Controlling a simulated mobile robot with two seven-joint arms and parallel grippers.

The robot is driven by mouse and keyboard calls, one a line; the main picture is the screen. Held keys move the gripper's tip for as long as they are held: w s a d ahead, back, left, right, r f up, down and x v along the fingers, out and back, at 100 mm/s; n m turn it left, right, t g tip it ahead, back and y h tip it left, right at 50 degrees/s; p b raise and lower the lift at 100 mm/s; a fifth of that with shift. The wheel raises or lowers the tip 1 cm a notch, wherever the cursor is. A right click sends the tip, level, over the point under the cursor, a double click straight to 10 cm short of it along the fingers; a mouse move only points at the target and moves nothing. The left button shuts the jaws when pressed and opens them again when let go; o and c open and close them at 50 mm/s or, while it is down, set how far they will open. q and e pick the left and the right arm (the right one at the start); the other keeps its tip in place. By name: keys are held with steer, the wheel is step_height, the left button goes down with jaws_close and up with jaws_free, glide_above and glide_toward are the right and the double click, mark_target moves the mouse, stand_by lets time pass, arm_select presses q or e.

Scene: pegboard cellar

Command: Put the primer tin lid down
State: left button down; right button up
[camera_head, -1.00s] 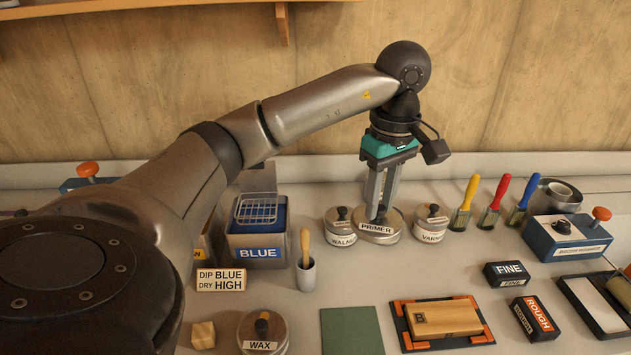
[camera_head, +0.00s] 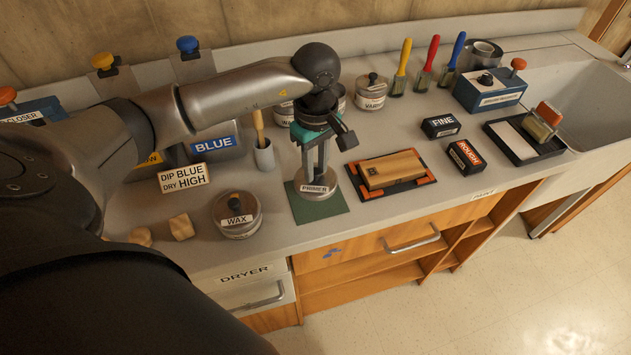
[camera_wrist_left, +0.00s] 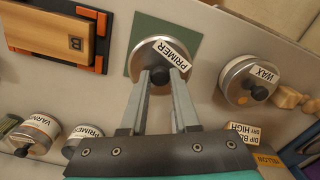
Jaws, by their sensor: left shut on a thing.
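My left gripper (camera_head: 316,172) is shut on the knob of the primer tin lid (camera_head: 317,188), a grey round lid with a PRIMER label. The lid is level over the green square mat (camera_head: 333,208); I cannot tell whether it touches it. In the left wrist view, the fingers (camera_wrist_left: 160,78) pinch the dark knob, with the lid (camera_wrist_left: 148,58) beyond them and the mat (camera_wrist_left: 139,37) around it. The primer tin (camera_wrist_left: 86,136) stands at the back next to the varnish tin. In the head view my wrist partly hides the tins. My right gripper is not in view.
The wax tin (camera_head: 238,214) stands left of the mat. A wooden block (camera_head: 392,170) on an orange-cornered tray lies close on the right. The brush cup (camera_head: 265,157) is behind. The counter's front edge is just below the mat.

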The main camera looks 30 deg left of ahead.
mark_target(315, 184)
arm_select(q)
steer(key=shift+f, duration=2.75)
steer(key=shift+f+b, duration=0.15)
steer(key=shift+b, duration=0.15)
steer(key=c, duration=0.7)
jaws_free()
steer(key=shift+o, duration=0.2)
